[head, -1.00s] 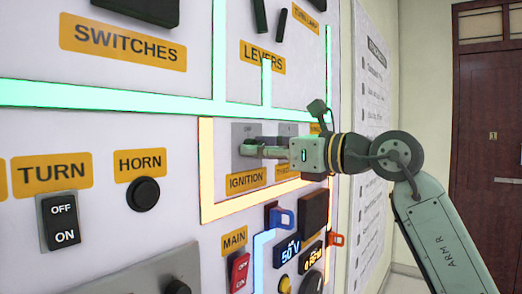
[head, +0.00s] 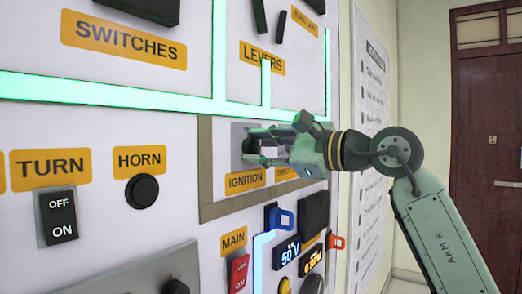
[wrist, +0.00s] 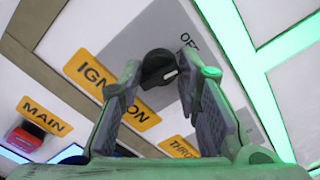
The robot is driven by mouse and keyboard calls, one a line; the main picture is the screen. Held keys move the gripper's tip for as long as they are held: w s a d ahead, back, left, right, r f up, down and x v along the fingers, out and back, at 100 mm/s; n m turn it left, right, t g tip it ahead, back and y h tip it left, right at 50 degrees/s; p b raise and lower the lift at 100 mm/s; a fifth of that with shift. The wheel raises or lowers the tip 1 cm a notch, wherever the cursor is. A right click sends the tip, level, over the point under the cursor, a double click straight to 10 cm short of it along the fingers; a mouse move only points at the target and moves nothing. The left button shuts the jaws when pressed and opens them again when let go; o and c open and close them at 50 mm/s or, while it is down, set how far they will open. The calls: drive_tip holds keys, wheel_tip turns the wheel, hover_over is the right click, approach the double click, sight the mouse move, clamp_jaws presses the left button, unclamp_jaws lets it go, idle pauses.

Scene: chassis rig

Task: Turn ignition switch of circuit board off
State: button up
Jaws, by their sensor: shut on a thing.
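The ignition switch is a round black knob (wrist: 155,68) with a white mark, on a grey plate (wrist: 150,35) beside the word OFF and above the yellow IGNITION label (head: 245,180). My gripper (head: 264,148) is at this plate in the head view, turned about its own axis. In the wrist view its two fingers lie on either side of the knob, and it is shut on the knob. The head view mostly hides the knob behind the fingers. The white mark lies on the knob's side nearer the right finger; its exact setting is hard to tell.
The band (head: 205,180) around the ignition panel is dull and unlit; the green bands (head: 120,95) above glow. A THROTTLE label (wrist: 180,148) lies close by. The red MAIN switch (head: 239,272) and a blue clip (head: 283,218) are below.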

drive_tip(key=shift+n, duration=0.8)
drive_tip(key=o, duration=1.1)
drive_tip(key=shift+d, duration=0.1)
drive_tip(key=v, duration=1.2)
